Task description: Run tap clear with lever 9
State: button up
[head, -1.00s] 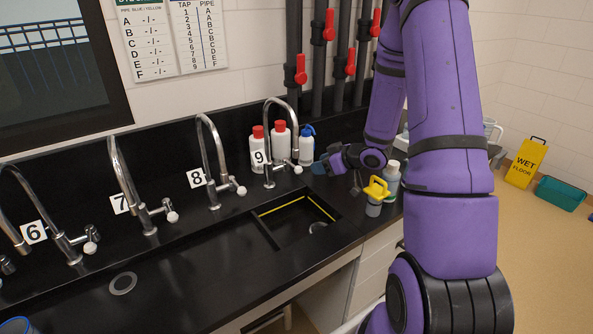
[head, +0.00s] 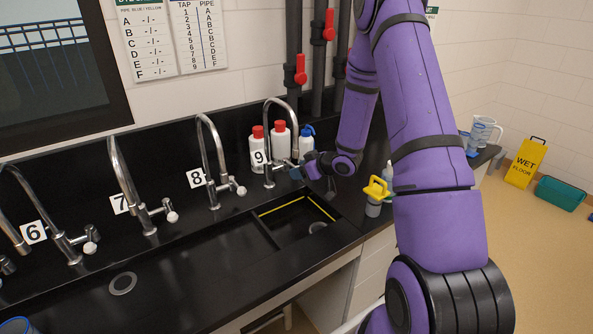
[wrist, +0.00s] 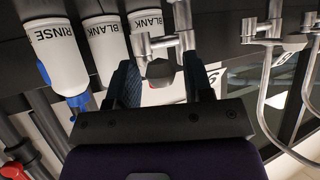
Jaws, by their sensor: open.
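Tap 9 (head: 268,118) is a chrome gooseneck at the right end of the row, beside its number card (head: 260,157). Its lever's side is partly hidden by my gripper (head: 302,172) in the head view. In the wrist view, which is turned over, a grey rounded knob (wrist: 160,72) at the end of a chrome fitting (wrist: 155,44) appears between the two blue-padded fingers of my gripper (wrist: 160,84). The fingers stand apart, with visible gaps on both sides of the knob. I see no clear contact. No water shows at the spout.
Bottles with red caps (head: 280,140) and a blue-capped bottle (head: 306,142) stand behind tap 9. The sink basin (head: 300,215) lies in front. Tap 8 (head: 210,150) is to the left. Red-handled pipes (head: 300,70) rise behind.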

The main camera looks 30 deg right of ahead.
jog(key=shift+w+a, duration=0.1)
jog(key=shift+w, duration=0.05)
dwell(0.3)
jog(key=shift+w+d, duration=0.45)
jog(key=shift+d, duration=0.55)
jog(key=shift+w+d, duration=0.5)
jog(key=shift+d, duration=0.45)
jog(key=shift+w+d, duration=0.45)
jog(key=shift+d, duration=0.55)
jog(key=shift+a, duration=0.1)
dwell(1.1)
jog(key=s+a, duration=0.1)
jog(key=a, duration=0.1)
jog(key=s+a, duration=0.1)
jog(key=a, duration=0.1)
jog(key=s+a, duration=0.1)
jog(key=a, duration=0.1)
jog(key=shift+a, duration=0.15)
jog(key=shift+w+d, duration=0.1)
jog(key=shift+d, duration=0.3)
jog(key=v, duration=0.7)
